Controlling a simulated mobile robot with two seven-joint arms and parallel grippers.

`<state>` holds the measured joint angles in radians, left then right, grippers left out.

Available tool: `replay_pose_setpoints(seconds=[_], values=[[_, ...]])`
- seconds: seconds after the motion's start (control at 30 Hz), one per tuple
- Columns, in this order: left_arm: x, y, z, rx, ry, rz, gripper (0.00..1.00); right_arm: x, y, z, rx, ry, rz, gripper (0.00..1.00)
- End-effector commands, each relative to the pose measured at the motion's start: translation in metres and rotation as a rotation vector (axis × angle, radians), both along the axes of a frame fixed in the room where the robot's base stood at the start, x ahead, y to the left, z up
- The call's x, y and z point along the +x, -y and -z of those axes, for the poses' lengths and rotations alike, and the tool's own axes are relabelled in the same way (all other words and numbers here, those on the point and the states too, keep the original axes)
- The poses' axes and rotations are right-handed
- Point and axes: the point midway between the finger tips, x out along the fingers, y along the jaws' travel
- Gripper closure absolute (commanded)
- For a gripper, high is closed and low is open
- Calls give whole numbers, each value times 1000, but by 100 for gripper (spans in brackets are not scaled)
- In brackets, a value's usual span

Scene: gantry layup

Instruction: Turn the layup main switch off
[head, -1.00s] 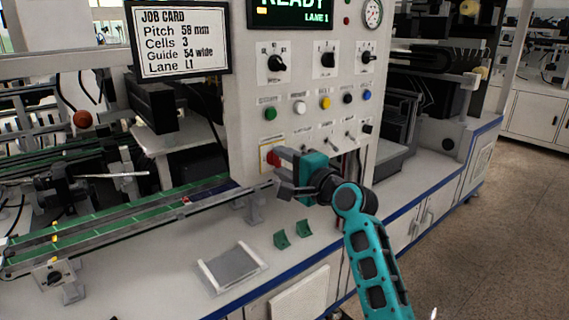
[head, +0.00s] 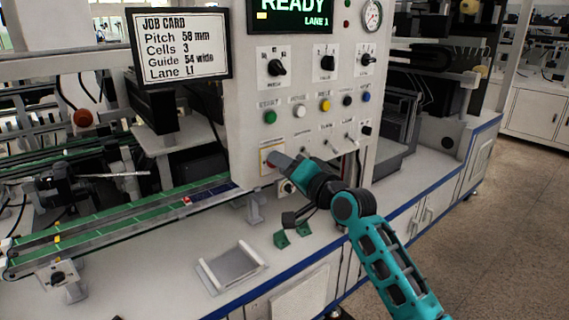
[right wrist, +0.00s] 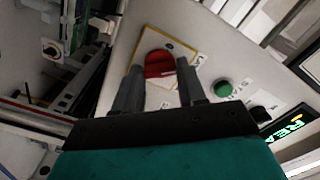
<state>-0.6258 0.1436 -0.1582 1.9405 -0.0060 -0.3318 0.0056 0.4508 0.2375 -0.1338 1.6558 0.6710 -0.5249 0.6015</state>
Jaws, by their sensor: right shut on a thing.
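The layup main switch is a red knob (right wrist: 158,63) on a yellow-edged plate, low on the white control panel. In the head view its plate (head: 265,170) shows at the panel's lower left, with much of the knob hidden by my fingers. My right gripper (head: 273,159) reaches it from the right. In the right wrist view the two fingers of my right gripper (right wrist: 160,72) stand on either side of the red knob, shut on it. The knob's exact angle is hard to tell. My left gripper is not in view.
A green button (head: 270,117) and a row of other buttons sit above the switch, with small toggles (head: 325,143) to its right. A black knob (head: 287,187) is just below. The display (head: 290,12) reads READY, LANE 1. A conveyor (head: 120,222) runs at left.

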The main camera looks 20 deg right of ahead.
Motion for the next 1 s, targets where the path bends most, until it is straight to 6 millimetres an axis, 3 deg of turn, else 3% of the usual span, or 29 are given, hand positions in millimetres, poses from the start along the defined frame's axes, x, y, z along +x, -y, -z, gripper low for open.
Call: replay_pose_setpoints(seconds=[0.6, 1.0], values=[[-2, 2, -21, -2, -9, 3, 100, 0, 0, -1, -551, 197, -1, 90], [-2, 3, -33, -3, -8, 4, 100, 0, 0, 0, -798, 287, -2, 90]])
